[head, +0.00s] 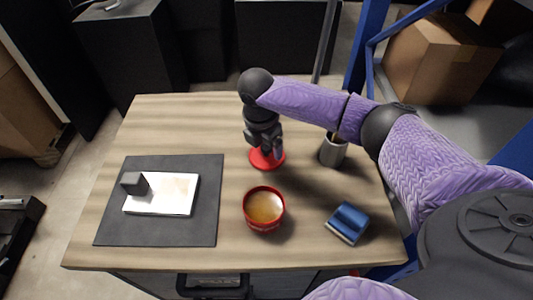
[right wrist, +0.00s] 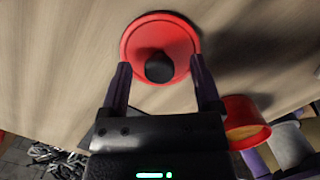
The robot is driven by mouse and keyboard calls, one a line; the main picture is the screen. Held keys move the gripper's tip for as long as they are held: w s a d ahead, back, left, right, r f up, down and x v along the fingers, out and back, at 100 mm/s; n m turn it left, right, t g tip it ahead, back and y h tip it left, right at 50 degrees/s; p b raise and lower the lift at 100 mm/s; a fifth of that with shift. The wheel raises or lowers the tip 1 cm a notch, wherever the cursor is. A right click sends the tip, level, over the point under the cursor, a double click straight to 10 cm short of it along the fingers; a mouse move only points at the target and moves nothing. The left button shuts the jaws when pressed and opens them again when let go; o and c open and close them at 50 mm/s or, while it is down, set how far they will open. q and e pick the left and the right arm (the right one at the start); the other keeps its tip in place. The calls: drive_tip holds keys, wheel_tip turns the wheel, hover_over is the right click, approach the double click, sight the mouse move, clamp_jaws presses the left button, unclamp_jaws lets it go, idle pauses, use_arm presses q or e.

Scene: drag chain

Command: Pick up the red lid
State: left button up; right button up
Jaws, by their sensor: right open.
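The red lid (head: 267,158) lies on the wooden table, round and flat, partly hidden by my right gripper in the head view. In the right wrist view the lid (right wrist: 140,45) shows with a dark round knob (right wrist: 160,68) at its middle. My right gripper (head: 266,150) is right above the lid. Its two fingers are open, one on each side of the knob in the right wrist view (right wrist: 160,80), and I see no contact with it. My left gripper is not in view.
A red bowl (head: 264,225) with an orange-brown content stands in front of the lid. A grey cup (head: 333,153) is to the right, a blue object (head: 348,222) at front right.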

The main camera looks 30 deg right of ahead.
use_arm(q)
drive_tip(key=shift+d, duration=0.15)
use_arm(e)
clamp_jaws()
